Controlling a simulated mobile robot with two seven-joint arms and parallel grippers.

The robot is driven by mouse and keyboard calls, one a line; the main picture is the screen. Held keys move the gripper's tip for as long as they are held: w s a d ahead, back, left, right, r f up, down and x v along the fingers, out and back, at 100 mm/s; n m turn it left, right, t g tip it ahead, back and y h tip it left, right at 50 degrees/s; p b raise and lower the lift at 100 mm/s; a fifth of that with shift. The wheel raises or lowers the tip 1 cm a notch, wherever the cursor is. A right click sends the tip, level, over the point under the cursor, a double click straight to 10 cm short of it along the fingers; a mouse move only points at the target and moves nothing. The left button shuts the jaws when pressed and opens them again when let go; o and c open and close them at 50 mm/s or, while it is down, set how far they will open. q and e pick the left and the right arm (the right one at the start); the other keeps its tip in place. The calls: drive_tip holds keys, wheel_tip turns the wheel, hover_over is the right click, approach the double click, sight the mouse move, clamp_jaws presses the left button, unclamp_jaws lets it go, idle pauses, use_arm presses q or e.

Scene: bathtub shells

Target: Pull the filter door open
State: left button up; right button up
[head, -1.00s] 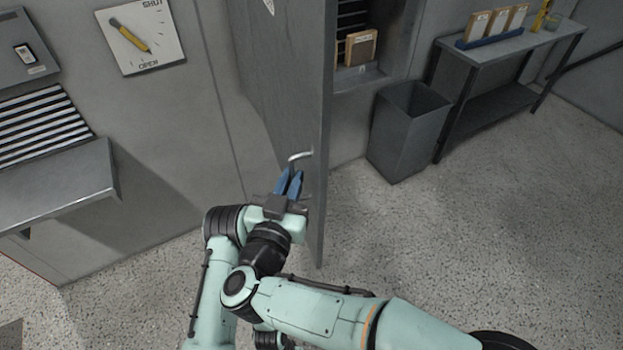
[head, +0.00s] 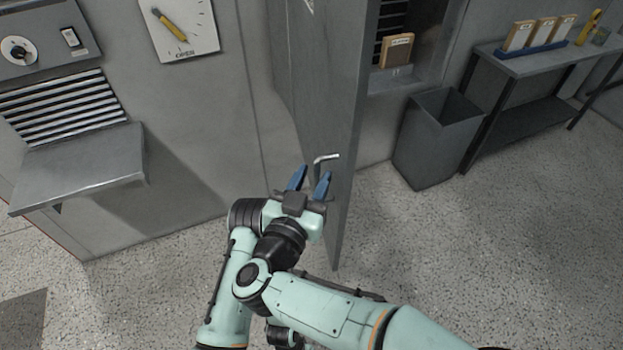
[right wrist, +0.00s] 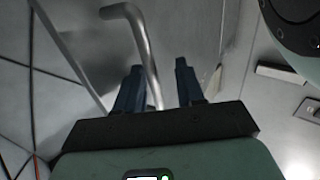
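The grey filter door (head: 330,90) stands swung out from the wall in the head view, beside an opening with dark slats. Its bent silver handle (head: 325,160) sticks out near the door's free edge. My right gripper (head: 310,177) is open, with its blue fingers spread just below the handle. In the right wrist view, the handle (right wrist: 146,55) runs down between the fingers of the gripper (right wrist: 159,75), nearer the left finger. I cannot tell if it touches that finger. My left gripper is not in view.
A brown-framed filter (head: 397,51) stands in the opening. A grey bin (head: 437,140) and a table (head: 540,62) with several filters are to the right. A grey shelf (head: 80,165) juts out at left.

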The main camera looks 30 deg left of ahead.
drive_tip(key=b+v, duration=0.3)
drive_tip(key=v, duration=1)
drive_tip(key=shift+s, duration=0.15)
